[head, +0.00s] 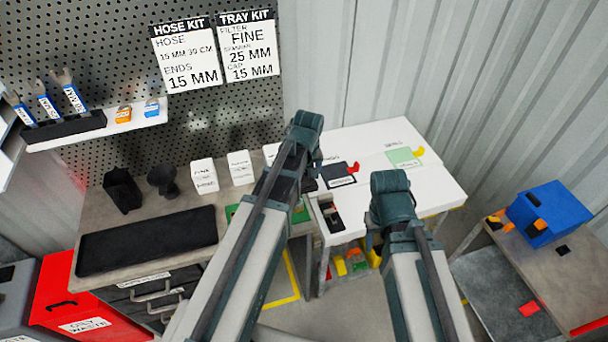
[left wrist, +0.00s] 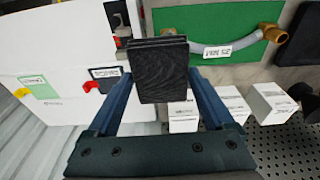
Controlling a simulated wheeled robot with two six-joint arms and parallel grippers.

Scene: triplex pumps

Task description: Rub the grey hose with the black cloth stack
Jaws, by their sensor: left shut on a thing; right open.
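The black cloth stack (left wrist: 159,72) is in the left wrist view, held upright between the fingers of my left gripper (left wrist: 158,92). The grey hose (left wrist: 214,51) lies on a green mat (left wrist: 222,22), with a brass fitting at its right end and a white label on it. In the head view the hose and cloth are hidden by my left arm, and only pieces of the green mat (head: 300,215) show. My right gripper (head: 372,240) is open, mostly hidden behind its arm.
A white table (head: 437,192) adjoins the grey bench on the right. A blue box (head: 543,213) is at far right, and a red bin (head: 70,300) at lower left.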

